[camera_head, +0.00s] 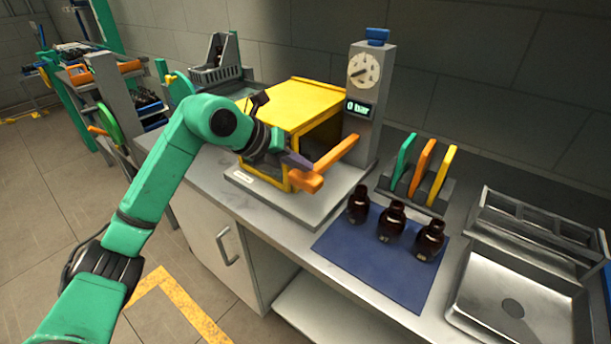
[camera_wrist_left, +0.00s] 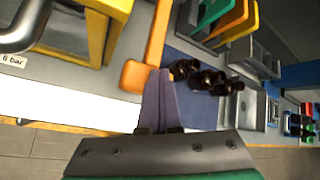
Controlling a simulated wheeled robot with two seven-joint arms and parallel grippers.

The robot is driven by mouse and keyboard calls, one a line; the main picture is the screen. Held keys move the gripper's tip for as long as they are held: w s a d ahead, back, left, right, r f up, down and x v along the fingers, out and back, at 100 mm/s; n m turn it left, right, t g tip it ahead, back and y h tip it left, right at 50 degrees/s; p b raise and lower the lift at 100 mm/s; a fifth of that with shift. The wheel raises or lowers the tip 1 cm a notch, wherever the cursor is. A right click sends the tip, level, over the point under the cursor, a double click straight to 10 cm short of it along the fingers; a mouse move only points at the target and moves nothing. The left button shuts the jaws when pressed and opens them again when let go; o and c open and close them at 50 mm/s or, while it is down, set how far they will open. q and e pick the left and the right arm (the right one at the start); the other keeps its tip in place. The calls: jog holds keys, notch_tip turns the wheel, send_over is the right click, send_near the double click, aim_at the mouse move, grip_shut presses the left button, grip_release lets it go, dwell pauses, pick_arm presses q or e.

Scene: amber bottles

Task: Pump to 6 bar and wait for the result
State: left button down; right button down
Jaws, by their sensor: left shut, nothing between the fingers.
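The pressure tester has a yellow chamber (camera_head: 290,97) with a dark open front and a grey column (camera_head: 362,128). The column carries a dial (camera_head: 364,70) and a display (camera_head: 360,107) reading "0 bar". An orange lever (camera_head: 335,155) slants down in front of the chamber and ends in a thick block; it also shows in the left wrist view (camera_wrist_left: 156,40). My left gripper (camera_head: 300,163) is shut and empty, its tips at the lever's block end (camera_wrist_left: 138,76). I cannot tell whether they touch. A label (camera_wrist_left: 13,61) reads "6 bar". My right gripper is out of view.
Three amber bottles (camera_head: 391,221) stand on a blue mat (camera_head: 372,262) right of the tester. Behind them is a rack (camera_head: 430,190) with green, orange and yellow paddles. A metal sink (camera_head: 515,295) lies at the right. A wire basket (camera_head: 215,70) stands behind left.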

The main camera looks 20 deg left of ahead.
aim_at(298, 182)
pick_arm(q)
jog(key=shift+f+b, duration=2.05)
jog(key=shift+f, duration=0.7)
dwell(2.1)
jog(key=shift+r, duration=0.1)
dwell(0.4)
jog(key=shift+r+p, duration=2.65)
jog(key=shift+r, duration=0.45)
notch_tip(298, 182, up, 5)
jog(key=p, duration=0.4)
jog(key=shift+r, duration=0.1)
